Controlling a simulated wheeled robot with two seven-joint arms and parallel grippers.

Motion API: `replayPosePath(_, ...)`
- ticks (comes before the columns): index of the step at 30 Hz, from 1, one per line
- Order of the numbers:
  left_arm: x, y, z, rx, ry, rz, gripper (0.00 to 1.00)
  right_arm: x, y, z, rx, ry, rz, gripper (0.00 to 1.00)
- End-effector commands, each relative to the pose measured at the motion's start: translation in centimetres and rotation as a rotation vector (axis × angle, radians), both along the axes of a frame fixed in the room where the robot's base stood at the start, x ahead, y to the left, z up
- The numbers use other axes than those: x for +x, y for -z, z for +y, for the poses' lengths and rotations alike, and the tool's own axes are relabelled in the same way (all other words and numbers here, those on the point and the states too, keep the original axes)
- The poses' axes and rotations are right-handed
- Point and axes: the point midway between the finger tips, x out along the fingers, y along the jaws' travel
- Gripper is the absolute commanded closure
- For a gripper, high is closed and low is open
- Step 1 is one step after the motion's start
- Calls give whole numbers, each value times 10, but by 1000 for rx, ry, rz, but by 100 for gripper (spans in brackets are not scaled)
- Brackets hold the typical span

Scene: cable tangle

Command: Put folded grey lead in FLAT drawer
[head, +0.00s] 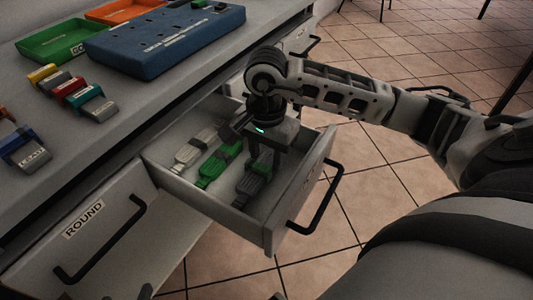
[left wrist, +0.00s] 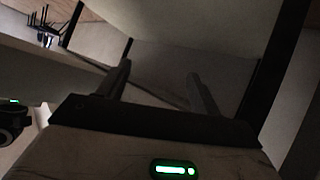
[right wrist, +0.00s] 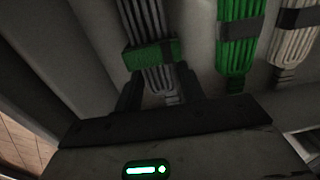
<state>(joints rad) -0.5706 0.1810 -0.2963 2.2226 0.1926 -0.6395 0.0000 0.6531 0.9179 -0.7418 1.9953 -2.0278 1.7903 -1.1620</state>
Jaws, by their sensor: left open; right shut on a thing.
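The folded grey lead (head: 252,187) lies in the open drawer (head: 215,207), beside a green lead (head: 218,165) and a pale lead (head: 192,152). My right gripper (head: 262,150) reaches down into the drawer, shut on the grey lead near its far end. In the right wrist view the grey lead (right wrist: 143,18) has a green band and its end sits between the fingers (right wrist: 158,92). The open drawer's label is not readable. My left gripper (left wrist: 160,88) is open and empty in the left wrist view; I cannot make it out clearly in the head view.
On the worktop stand a blue tray (head: 165,42), a green tray (head: 55,43), an orange tray (head: 122,10) and several coloured labelled blocks (head: 92,104). Tiled floor is clear beyond the drawer.

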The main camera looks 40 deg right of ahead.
Motion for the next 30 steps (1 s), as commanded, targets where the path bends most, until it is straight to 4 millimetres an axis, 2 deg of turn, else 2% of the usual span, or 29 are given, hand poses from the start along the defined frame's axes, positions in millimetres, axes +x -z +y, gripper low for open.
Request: replayPosePath(30, 3, 3, 0, -4, 0, -16, 35, 0, 9, 0, 0, 0, -2, 85)
